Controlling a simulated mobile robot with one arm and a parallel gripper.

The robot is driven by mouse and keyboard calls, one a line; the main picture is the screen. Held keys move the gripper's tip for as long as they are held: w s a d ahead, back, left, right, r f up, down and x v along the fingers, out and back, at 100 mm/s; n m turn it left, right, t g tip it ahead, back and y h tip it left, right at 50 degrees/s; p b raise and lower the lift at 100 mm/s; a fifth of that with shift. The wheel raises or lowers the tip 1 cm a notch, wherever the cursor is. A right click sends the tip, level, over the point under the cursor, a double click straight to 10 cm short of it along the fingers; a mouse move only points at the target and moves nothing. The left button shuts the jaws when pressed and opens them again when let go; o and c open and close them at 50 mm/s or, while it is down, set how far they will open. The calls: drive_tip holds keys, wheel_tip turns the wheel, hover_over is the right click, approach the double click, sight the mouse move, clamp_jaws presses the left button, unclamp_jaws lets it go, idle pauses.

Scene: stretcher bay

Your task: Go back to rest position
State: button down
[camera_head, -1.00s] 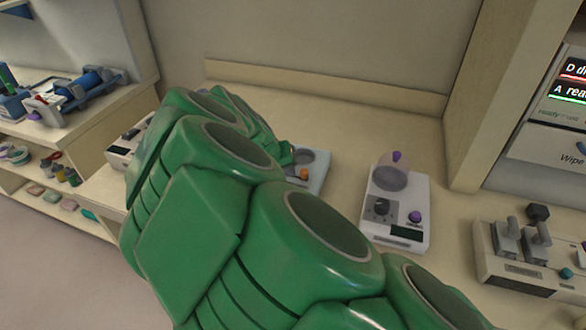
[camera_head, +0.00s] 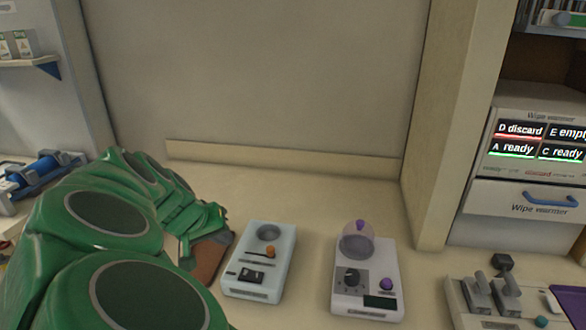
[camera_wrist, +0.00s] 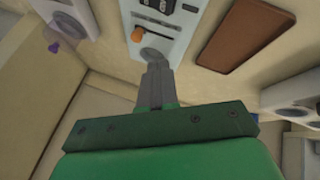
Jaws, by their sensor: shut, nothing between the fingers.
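My green arm fills the lower left of the head view. My gripper (camera_wrist: 156,72) shows in the wrist view as two grey fingers pressed together, shut and empty. Its tips appear over or near the round recess of a pale device (camera_wrist: 160,40) with an orange knob. The same pale device (camera_head: 258,262) stands on the counter in the head view, right of my arm. I cannot tell the height of the fingers above it.
A white device with a clear dome and purple knobs (camera_head: 366,280) stands to the right. A brown pad (camera_wrist: 245,35) lies beside the pale device. A wipe warmer (camera_head: 530,165) and a lever panel (camera_head: 500,295) are at the right. Bare counter (camera_head: 300,185) lies behind.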

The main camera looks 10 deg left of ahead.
drive_tip(key=w+d+r+g, duration=0.1)
drive_tip(key=w+d+r, duration=0.15)
drive_tip(key=d, duration=0.65)
drive_tip(key=w+d+r+m+g, duration=0.1)
drive_tip(key=w+d+r, duration=0.15)
drive_tip(key=d, duration=0.65)
drive_tip(key=w+d+r, duration=0.2)
drive_tip(key=d+r, duration=0.1)
drive_tip(key=d, duration=0.7)
drive_tip(key=s+d+r+y, duration=0.2)
drive_tip(key=s+d, duration=0.1)
drive_tip(key=d, duration=1)
drive_tip(key=shift+s+d+r+n+y, duration=0.95)
drive_tip(key=shift+s+d+y, duration=0.35)
drive_tip(key=shift+s+d, duration=4.3)
drive_tip(key=s+a+f+m+g+h, duration=0.1)
drive_tip(key=s+a+f+m+g, duration=0.1)
drive_tip(key=s+a+f, duration=0.3)
drive_tip(key=s+a+f+m+g, duration=0.3)
drive_tip(key=s+a+f, duration=0.3)
drive_tip(key=s, duration=0.7)
drive_tip(key=shift+s+f+g+h, duration=0.25)
drive_tip(key=shift+f+g+h, duration=0.2)
drive_tip(key=shift+f, duration=0.3)
drive_tip(key=shift+a, duration=0.1)
